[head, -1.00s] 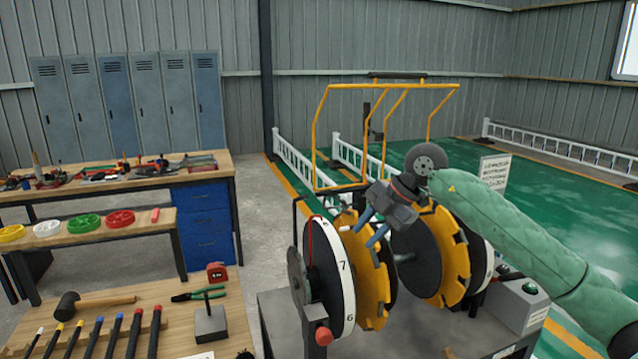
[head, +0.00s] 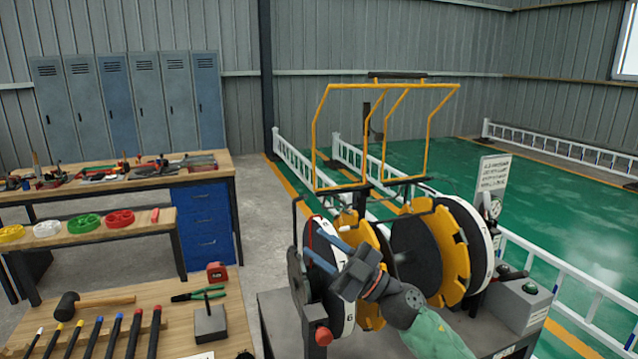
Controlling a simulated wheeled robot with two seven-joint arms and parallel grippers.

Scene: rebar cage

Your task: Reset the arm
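My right gripper (head: 322,245) is in front of the wheel machine in the head view, its two blue fingers spread apart and pointing up and left. It is empty. My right arm (head: 432,335) in its green sleeve comes in from the bottom right. The gripper covers part of the left white numbered disc (head: 345,312) and the left yellow notched wheel (head: 372,315). I cannot tell whether the fingers touch the disc. My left gripper is not in view.
The machine has a right yellow wheel (head: 447,245), a red knob (head: 323,336) and a control box (head: 519,304). A wooden bench (head: 170,318) with a mallet (head: 90,302) and several tools stands at the left. A yellow frame (head: 316,140) rises behind.

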